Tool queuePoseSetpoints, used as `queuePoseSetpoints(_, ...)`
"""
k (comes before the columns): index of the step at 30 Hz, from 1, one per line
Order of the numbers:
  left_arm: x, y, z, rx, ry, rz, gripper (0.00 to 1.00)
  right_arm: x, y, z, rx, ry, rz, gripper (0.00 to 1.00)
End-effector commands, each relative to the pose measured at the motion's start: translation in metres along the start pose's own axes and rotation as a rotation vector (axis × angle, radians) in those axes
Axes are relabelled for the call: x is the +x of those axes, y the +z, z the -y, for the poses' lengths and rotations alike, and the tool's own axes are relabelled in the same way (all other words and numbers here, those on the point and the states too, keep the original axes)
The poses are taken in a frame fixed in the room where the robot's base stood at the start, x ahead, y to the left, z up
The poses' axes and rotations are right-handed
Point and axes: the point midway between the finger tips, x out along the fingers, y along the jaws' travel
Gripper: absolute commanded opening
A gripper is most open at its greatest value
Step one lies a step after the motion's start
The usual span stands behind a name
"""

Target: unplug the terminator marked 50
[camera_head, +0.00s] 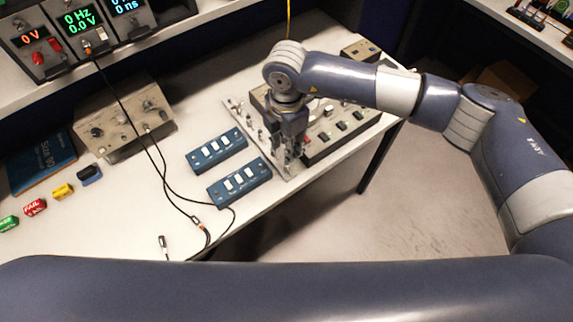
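My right gripper (290,158) points down over a light metal plate with small connectors (247,127), near the plate's right edge. The gripper's fingers are small and dark here, and I cannot tell whether they are open or shut, or whether anything is between them. Small fittings stand on the plate left of the gripper. No marking "50" is legible, so I cannot tell which fitting is the terminator; the gripper hides part of the plate. My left gripper is not in view.
Two blue switch boxes (216,149) (240,180) lie left of the plate. A grey instrument (125,118), black cables (160,165) and coloured blocks (62,191) lie further left. The table's front edge is close to the gripper.

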Motion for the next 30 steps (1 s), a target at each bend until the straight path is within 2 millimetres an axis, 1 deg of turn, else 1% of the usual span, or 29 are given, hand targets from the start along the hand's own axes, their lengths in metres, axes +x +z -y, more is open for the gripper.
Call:
queuePoseSetpoints(7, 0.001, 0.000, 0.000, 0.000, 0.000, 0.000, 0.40, 0.002, -0.001, 0.000, -0.001, 0.000, -0.003, 0.33)
queuePoseSetpoints(11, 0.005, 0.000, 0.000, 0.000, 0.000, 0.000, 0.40, 0.008, -0.001, 0.000, -0.001, 0.000, -0.004, 0.33)
queuePoseSetpoints(14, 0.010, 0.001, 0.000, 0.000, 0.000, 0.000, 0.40, 0.017, -0.001, 0.000, -0.001, 0.000, -0.004, 0.33)
queuePoseSetpoints(20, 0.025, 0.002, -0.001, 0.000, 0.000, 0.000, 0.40, 0.043, -0.001, 0.000, -0.001, -0.001, -0.005, 0.33)
queuePoseSetpoints(23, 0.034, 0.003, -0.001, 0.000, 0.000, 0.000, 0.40, 0.059, -0.002, 0.000, -0.002, 0.000, -0.005, 0.33)
queuePoseSetpoints(24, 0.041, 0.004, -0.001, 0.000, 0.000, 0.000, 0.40, 0.066, -0.002, 0.000, -0.002, 0.001, -0.005, 0.33)
queuePoseSetpoints(30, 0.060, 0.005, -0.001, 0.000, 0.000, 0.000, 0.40, 0.087, -0.002, 0.000, -0.002, 0.001, -0.005, 0.33)
